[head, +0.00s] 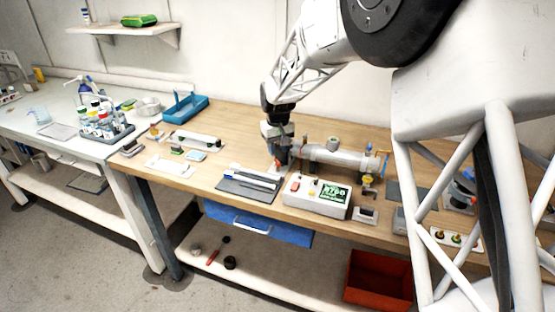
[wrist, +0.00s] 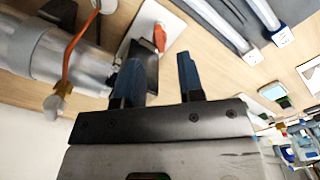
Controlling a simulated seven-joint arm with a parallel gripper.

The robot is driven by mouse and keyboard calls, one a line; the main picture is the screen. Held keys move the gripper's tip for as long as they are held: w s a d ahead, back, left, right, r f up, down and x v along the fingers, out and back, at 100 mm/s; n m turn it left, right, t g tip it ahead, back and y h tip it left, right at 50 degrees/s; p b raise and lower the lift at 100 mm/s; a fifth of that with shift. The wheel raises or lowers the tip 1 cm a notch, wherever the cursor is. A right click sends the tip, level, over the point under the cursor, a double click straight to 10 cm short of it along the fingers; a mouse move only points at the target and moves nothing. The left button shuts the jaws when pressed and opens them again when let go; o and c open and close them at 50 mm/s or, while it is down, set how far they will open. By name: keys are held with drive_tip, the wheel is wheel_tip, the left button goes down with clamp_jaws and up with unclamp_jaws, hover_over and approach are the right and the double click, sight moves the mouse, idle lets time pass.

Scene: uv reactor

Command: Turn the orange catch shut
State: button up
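The orange catch (wrist: 160,38) shows in the wrist view as a small orange lever on a pale plate (wrist: 143,25), beside a dark block (wrist: 147,58). In the head view my gripper mostly hides this spot. The metal reactor cylinder (head: 345,158) lies along the bench in the head view, and its end shows in the wrist view (wrist: 70,58). My gripper (wrist: 157,62) is open, with two blue fingers spread apart and the catch lying beyond the gap between the tips. Whether a finger touches the dark block I cannot tell. In the head view my gripper (head: 282,163) is low at the cylinder's left end.
A control box (head: 318,196) with a green display stands in front of the cylinder. A grey mat (head: 236,187) with white tubes lies to its left. An orange tube (wrist: 78,48) runs near the cylinder in the wrist view. A blue tray (head: 185,107) stands behind, left.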

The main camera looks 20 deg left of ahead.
sight(278, 161)
drive_tip(key=shift+f, duration=2.4)
drive_tip(key=shift+c, duration=0.4)
clamp_jaws()
